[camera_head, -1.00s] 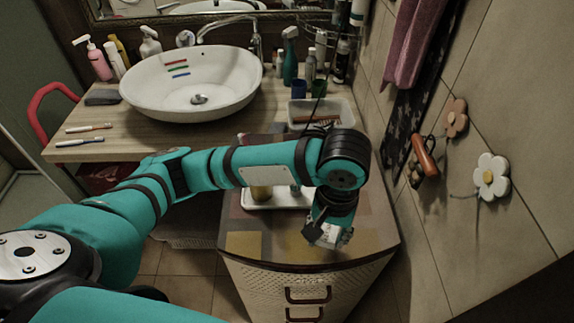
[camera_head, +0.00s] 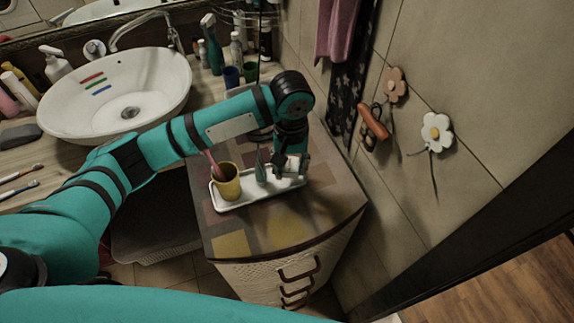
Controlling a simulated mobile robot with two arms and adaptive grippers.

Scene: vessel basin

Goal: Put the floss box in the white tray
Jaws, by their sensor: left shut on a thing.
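The white tray (camera_head: 241,203) lies on top of the drawer cabinet. A yellow cup (camera_head: 227,183) with a pink toothbrush stands in its left part, and a small grey-green pointed item (camera_head: 261,170) stands near its middle. My left gripper (camera_head: 291,168) points down over the tray's right end. It is shut on a small whitish thing, likely the floss box (camera_head: 293,162), mostly hidden by the fingers. I cannot tell whether the box touches the tray. My right gripper is out of view.
The cabinet top (camera_head: 285,222) is clear in front of the tray. The vessel basin (camera_head: 118,97) stands on the wooden counter at left. The tiled wall with flower hooks (camera_head: 436,132) bounds the right side.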

